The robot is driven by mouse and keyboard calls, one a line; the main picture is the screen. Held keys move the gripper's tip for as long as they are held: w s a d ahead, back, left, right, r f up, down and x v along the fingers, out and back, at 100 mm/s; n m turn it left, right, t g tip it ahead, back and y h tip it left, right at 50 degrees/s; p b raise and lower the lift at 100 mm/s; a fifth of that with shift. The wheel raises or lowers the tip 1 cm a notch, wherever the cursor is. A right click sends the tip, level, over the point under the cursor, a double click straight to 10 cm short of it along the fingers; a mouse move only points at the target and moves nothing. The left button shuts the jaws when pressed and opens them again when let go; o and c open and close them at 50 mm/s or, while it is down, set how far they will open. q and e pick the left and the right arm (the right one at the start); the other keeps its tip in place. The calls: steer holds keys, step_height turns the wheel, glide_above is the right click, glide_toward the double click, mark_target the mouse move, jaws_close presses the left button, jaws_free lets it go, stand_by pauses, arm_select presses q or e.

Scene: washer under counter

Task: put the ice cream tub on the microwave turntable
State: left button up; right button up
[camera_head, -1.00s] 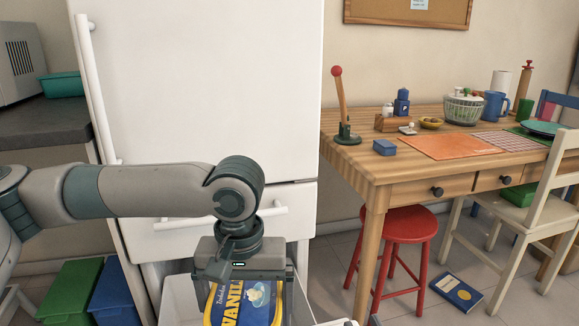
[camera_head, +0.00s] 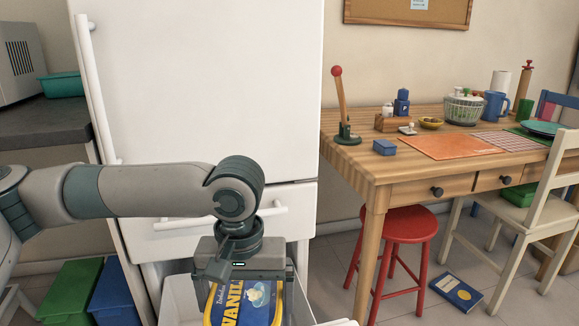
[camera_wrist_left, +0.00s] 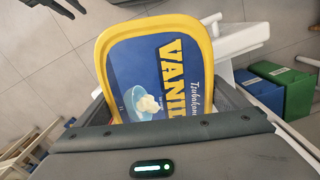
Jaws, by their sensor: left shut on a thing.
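The ice cream tub (camera_head: 240,304) has a blue lid with yellow "VANILLA" lettering and a yellow rim. It is in the jaws of my left gripper (camera_head: 243,290), above the open freezer drawer (camera_head: 180,298) at the bottom of the white fridge. In the left wrist view the tub's lid (camera_wrist_left: 150,75) fills the middle, just beyond the gripper's body. The tub's lower part is hidden. No turntable is visible.
The white fridge (camera_head: 200,90) stands behind my left arm. A wooden table (camera_head: 360,160) with several items is at the right, with a red stool (camera_head: 408,226) and a pale chair (camera_head: 535,215). Green (camera_head: 68,290) and blue (camera_head: 112,296) bins are on the floor at left.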

arm_select(q)
steer(key=shift+a+r+p, duration=0.15)
steer(key=shift+r+p, duration=0.4)
steer(key=shift+p, duration=0.05)
steer(key=shift+a+r+p, duration=0.3)
steer(key=shift+r+p, duration=0.25)
steer(key=shift+p, duration=0.3)
steer(key=s+a+r+p, duration=0.1)
steer(key=a+r+p, duration=0.5)
steer(key=r+p, duration=0.5)
steer(key=s+a+r+p, duration=0.1)
steer(key=a+r+p, duration=0.5)
steer(key=p, duration=1.5)
step_height(320, 180, up, 5)
steer(key=shift+s+a+f, duration=0.1)
steer(key=shift+s+a, duration=0.05)
steer(key=shift+a, duration=0.1)
arm_select(e)
steer(key=shift+s+a+f+y, duration=0.15)
steer(key=shift+s+a, duration=0.3)
steer(key=shift+a, duration=0.15)
steer(key=shift+s+a+f+y, duration=0.15)
steer(key=shift+s+a, duration=0.25)
steer(key=shift+a, duration=0.2)
arm_select(q)
steer(key=shift+f, duration=0.1)
steer(key=s+f, duration=0.4)
steer(key=f, duration=1)
steer(key=shift+f, duration=0.4)
